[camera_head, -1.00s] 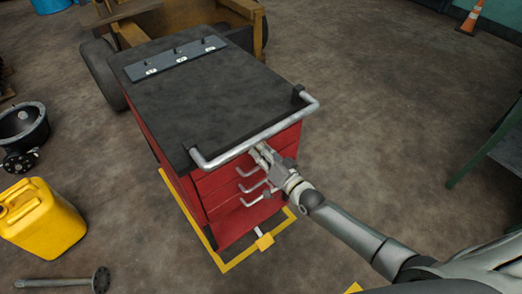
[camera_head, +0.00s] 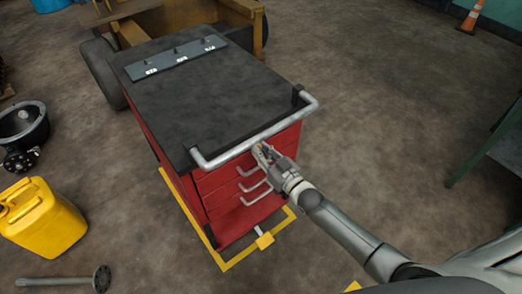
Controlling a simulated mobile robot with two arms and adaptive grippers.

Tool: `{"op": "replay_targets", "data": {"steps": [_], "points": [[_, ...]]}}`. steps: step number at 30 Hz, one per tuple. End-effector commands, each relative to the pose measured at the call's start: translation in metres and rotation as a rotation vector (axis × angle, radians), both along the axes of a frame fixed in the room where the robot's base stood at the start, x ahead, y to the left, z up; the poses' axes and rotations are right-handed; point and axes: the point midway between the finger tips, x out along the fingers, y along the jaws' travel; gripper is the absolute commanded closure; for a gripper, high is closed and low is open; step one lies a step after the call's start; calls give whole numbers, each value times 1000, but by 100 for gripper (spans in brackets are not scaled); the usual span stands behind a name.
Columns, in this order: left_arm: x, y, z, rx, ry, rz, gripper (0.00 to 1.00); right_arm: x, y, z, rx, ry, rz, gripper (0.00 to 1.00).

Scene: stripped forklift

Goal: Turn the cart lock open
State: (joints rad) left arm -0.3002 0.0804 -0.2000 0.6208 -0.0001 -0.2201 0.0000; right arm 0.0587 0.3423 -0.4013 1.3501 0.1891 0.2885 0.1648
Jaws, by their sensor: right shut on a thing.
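The red cart (camera_head: 235,212) stands on the floor with a dark top and a metal push bar (camera_head: 255,133) along its front edge. My right gripper (camera_head: 263,153) is at the upper drawer front, just below the push bar. My left gripper is not in view.
Drawer handles (camera_head: 256,193) stick out below my right gripper. A yellow floor outline (camera_head: 230,263) runs around the cart's base. A yellow jerrycan (camera_head: 42,222) and a metal shaft (camera_head: 60,282) are at the left. The floor right of the cart is clear.

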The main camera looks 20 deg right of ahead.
Motion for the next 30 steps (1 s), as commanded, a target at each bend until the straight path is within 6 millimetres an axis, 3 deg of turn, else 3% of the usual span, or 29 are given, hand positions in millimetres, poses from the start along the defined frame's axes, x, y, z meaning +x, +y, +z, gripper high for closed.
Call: {"op": "replay_targets", "data": {"steps": [16, 17, 21, 30], "points": [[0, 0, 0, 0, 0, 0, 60, -1, 0, -2, -24, -4, 0, 100], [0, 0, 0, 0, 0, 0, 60, -1, 0, -2, -24, -4, 0, 84], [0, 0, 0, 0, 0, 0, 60, -1, 0, -1, -24, -5, 0, 66], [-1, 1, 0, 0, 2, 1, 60, -1, 0, -1, -22, -7, 0, 66]]}}
